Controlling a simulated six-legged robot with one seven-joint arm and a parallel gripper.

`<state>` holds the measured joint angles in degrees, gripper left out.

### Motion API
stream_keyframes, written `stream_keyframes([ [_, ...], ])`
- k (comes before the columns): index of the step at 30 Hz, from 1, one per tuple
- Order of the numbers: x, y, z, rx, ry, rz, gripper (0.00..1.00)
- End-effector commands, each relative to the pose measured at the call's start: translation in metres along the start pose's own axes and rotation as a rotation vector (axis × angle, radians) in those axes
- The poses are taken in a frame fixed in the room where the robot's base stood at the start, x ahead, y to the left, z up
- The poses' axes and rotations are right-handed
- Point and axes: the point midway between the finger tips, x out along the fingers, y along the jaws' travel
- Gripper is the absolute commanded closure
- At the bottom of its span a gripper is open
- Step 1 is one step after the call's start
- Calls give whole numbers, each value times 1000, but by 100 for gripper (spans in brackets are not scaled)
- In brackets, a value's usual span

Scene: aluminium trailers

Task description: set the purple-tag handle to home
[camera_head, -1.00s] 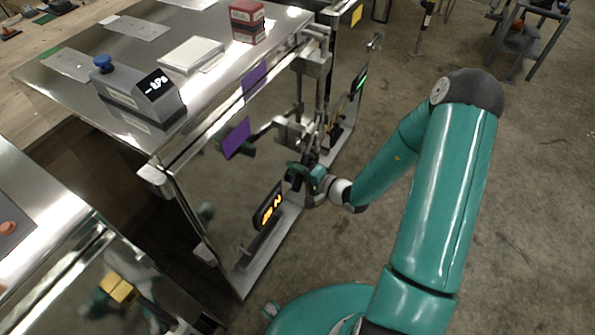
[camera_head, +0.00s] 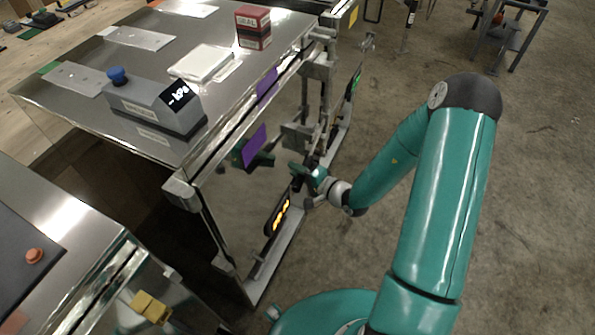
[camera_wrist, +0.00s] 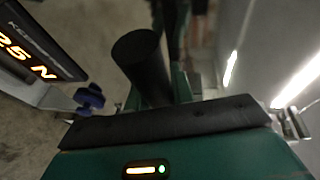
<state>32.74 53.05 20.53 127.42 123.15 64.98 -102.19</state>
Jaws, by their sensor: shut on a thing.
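Two purple tags show on the front of the metal trailer in the head view, an upper tag (camera_head: 267,82) at the top edge and a lower tag (camera_head: 255,145) on the front face. My gripper (camera_head: 302,176) is at that front face, right of and below the lower tag. In the wrist view a dark round handle (camera_wrist: 143,62) stands out just beyond the dark bar of my gripper (camera_wrist: 165,122). My gripper is shut on this handle. The grip itself is mostly hidden, and the handle's angle is hard to read.
A display with orange digits (camera_head: 279,215) is below my gripper; in the wrist view the display (camera_wrist: 35,50) is close at left. A green-lit display (camera_head: 354,82) is farther along. A grey meter box (camera_head: 150,103) and red box (camera_head: 253,27) stand on top.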

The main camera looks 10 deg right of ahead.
Motion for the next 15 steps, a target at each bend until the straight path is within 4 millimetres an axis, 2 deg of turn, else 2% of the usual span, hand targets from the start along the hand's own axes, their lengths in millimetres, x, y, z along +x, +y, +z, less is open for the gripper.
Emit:
stream_keyframes([
  [11,0,-2,-1,-2,2,-6,100],
  [12,0,-2,-1,-2,3,-6,75],
  [15,0,-2,-1,-2,3,-6,55],
])
